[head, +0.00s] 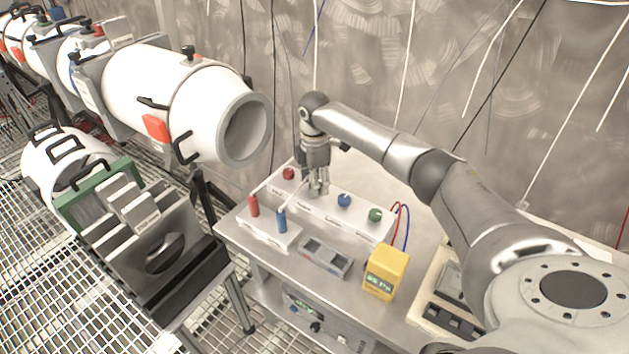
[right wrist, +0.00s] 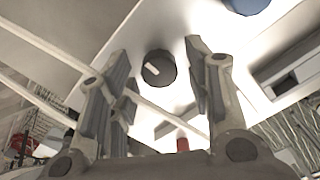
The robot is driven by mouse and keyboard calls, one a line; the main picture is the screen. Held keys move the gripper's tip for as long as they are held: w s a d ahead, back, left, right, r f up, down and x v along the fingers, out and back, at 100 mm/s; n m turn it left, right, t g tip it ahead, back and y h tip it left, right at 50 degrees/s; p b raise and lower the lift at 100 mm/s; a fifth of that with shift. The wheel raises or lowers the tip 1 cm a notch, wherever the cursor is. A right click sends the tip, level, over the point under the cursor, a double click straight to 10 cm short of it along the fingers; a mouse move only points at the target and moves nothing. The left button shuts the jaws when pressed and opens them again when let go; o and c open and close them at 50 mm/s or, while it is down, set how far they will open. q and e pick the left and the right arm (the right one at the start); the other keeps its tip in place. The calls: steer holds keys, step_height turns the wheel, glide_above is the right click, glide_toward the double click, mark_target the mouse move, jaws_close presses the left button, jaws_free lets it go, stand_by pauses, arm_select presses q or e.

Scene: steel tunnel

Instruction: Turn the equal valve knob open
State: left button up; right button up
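A long white valve panel (head: 328,214) on the steel table carries a red knob (head: 288,174), a blue knob (head: 344,200) and a green knob (head: 375,215). My right gripper (head: 318,192) points down over the panel between the red and blue knobs. In the right wrist view a dark grey knob (right wrist: 159,68) with a light pointer mark lies between the two spread fingers, with gaps on both sides. No label is readable, so I cannot tell which knob is named equal. My left gripper is out of view.
A white block (head: 262,233) with a red handle (head: 253,206) and a blue handle (head: 281,221) stands in front of the panel. A grey device (head: 326,257) and a yellow meter (head: 385,272) are near the table's front. A large white tube (head: 170,95) is at left.

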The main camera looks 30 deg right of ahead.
steer(key=c, duration=0.5)
steer(key=shift+c, duration=1.4)
steer(key=shift+r+m+p, duration=0.15)
steer(key=shift+m+p, duration=0.35)
steer(key=shift+p, duration=0.25)
steer(key=m+p, duration=0.4)
steer(key=shift+a, duration=0.1)
steer(key=shift+m+p, duration=0.9)
steer(key=shift+p, duration=0.05)
steer(key=m+p, duration=0.3)
steer(key=m, duration=0.2)
steer(key=m+p, duration=0.2)
steer(key=m, duration=0.1)
steer(key=shift+m, duration=0.3)
arm_select(q)
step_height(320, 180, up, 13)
steer(key=shift+p, duration=0.4)
arm_select(e)
steer(key=shift+w+m, duration=0.1)
steer(key=shift+m, duration=1.1)
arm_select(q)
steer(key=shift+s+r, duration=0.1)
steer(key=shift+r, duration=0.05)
